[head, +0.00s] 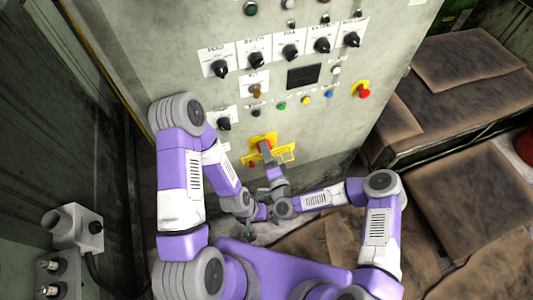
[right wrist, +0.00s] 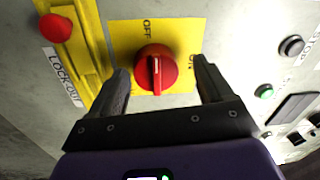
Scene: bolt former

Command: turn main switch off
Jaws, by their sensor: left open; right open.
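The main switch is a red round knob (right wrist: 155,68) on a yellow plate (right wrist: 122,38) in the right wrist view. OFF is printed above the knob and ON to its right. The knob's white mark runs up and down in the picture, roughly in line with OFF. My right gripper (right wrist: 161,78) is open, with one finger on each side of the knob; contact cannot be told. In the head view my right gripper (head: 265,152) is at the yellow plate (head: 264,137) and largely covers the knob. My left gripper (head: 247,231) is open, lower down and away from the switch.
A yellow lockout bracket with a red button (right wrist: 56,28) sits beside the switch. Black selector knobs (head: 289,52), small buttons and a red emergency button (head: 364,92) are higher on the grey panel. A brown-topped bench (head: 455,70) stands at the right.

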